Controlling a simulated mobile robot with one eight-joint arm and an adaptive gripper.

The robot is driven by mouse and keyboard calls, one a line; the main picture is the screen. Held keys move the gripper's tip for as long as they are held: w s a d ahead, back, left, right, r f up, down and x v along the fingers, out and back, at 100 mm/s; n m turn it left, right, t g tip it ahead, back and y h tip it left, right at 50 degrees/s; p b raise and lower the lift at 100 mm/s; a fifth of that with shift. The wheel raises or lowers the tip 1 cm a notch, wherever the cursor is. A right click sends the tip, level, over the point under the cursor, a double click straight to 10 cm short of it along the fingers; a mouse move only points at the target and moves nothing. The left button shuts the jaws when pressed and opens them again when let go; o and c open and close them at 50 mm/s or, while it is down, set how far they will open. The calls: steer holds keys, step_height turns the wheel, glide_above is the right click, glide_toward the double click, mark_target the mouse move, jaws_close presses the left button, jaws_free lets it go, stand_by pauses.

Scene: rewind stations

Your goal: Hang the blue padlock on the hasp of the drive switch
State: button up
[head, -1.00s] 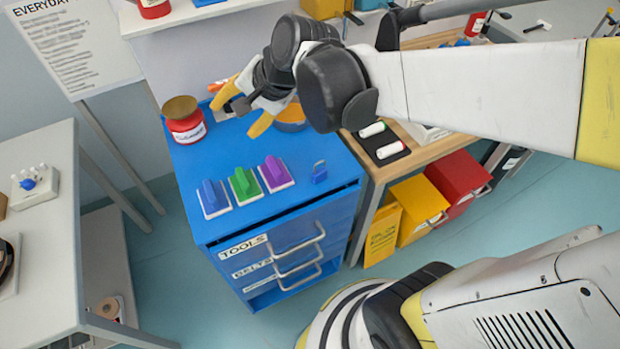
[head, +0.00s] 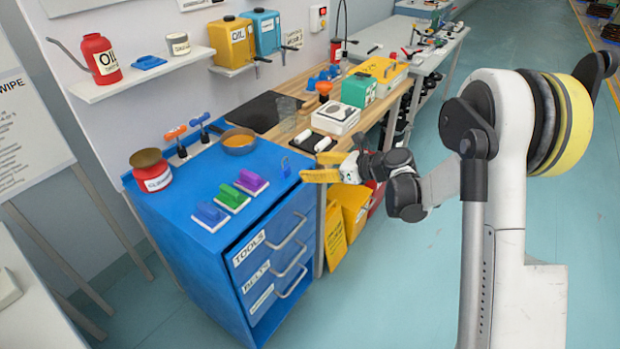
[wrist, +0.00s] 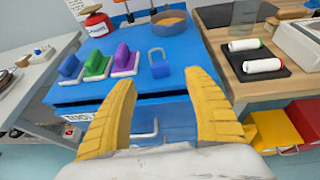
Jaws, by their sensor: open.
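The blue padlock (head: 285,167) stands on the blue tool cabinet's top, near its right front edge, with its shackle upward. It also shows in the wrist view (wrist: 159,70), ahead of my fingers and between their tips. My gripper (head: 328,156) is open and empty, with yellow fingers spread, just right of the padlock in the head view. In the wrist view the gripper (wrist: 160,84) points at the padlock with a gap left between them. I cannot make out the hasp. A small white box with a red part (head: 318,17) on the back wall may be the drive switch.
Blue, green and purple blocks (head: 229,196) stand on white plates left of the padlock. A red tin (head: 151,176) and a pan (head: 238,141) stand behind. A wooden bench (head: 290,88) with bottles and boxes adjoins the cabinet. The floor (head: 420,270) in front is clear.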

mark_target(287, 167)
steer(key=b+x, duration=0.1)
steer(key=x, duration=0.4)
steer(key=shift+w+a+f, duration=0.15)
steer(key=shift+w+a, duration=0.05)
steer(key=shift+a, duration=0.1)
steer(key=b+x, duration=0.2)
steer(key=x, duration=0.3)
steer(key=shift+s+a+f+b, duration=0.1)
steer(key=shift+s+f+b, duration=0.05)
steer(key=shift+b, duration=0.2)
steer(key=shift+c, duration=1.2)
steer(key=c, duration=1.1)
